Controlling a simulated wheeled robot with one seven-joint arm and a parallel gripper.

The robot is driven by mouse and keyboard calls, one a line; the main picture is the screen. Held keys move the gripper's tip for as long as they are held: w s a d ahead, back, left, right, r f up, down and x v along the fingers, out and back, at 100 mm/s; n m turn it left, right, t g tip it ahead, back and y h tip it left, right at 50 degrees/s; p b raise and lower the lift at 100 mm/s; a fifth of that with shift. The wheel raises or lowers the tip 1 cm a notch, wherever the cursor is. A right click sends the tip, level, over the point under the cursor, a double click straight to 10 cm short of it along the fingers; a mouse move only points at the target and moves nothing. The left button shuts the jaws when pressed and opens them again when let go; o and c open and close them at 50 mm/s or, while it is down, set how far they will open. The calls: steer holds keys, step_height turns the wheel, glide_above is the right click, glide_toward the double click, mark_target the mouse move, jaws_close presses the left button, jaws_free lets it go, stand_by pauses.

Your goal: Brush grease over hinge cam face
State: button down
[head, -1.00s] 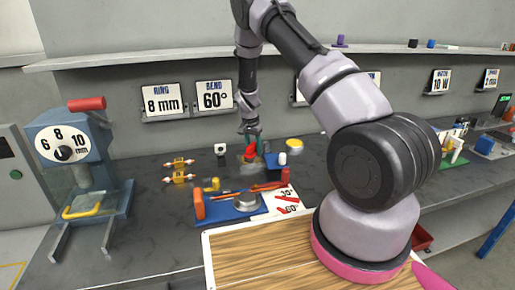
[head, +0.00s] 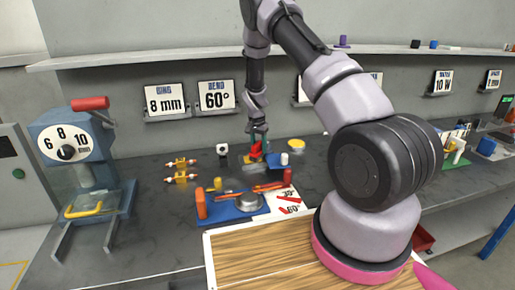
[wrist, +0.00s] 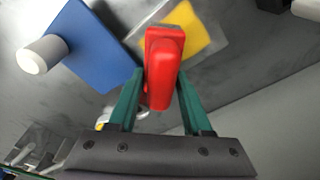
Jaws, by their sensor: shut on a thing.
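My gripper (wrist: 160,92) is shut on a red, rounded tool (wrist: 163,60), held between its green fingers. The tool's far end and any bristles are hidden from the wrist camera. In the head view the red tool (head: 256,149) is low over the back of the bench, below my gripper (head: 260,137). A yellow patch on a grey piece (wrist: 188,30) lies just beyond the tool in the wrist view. I cannot tell whether they touch. A blue block (wrist: 92,45) with a white cylinder (wrist: 42,54) is to its left. I cannot make out which surface is the hinge cam face.
A yellow disc (head: 296,143) lies behind the white cylinder. A blue bending fixture (head: 225,211) with orange parts sits in front. A ring press (head: 85,150) stands at far left. A wooden board (head: 255,262) is nearest.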

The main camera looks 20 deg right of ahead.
steer(key=shift+s+a, duration=0.1)
steer(key=shift+a, duration=1)
steer(key=shift+a, duration=0.1)
steer(key=shift+r, duration=3.05)
steer(key=shift+r, duration=0.1)
step_height(320, 180, up, 3)
steer(key=shift+f, duration=0.1)
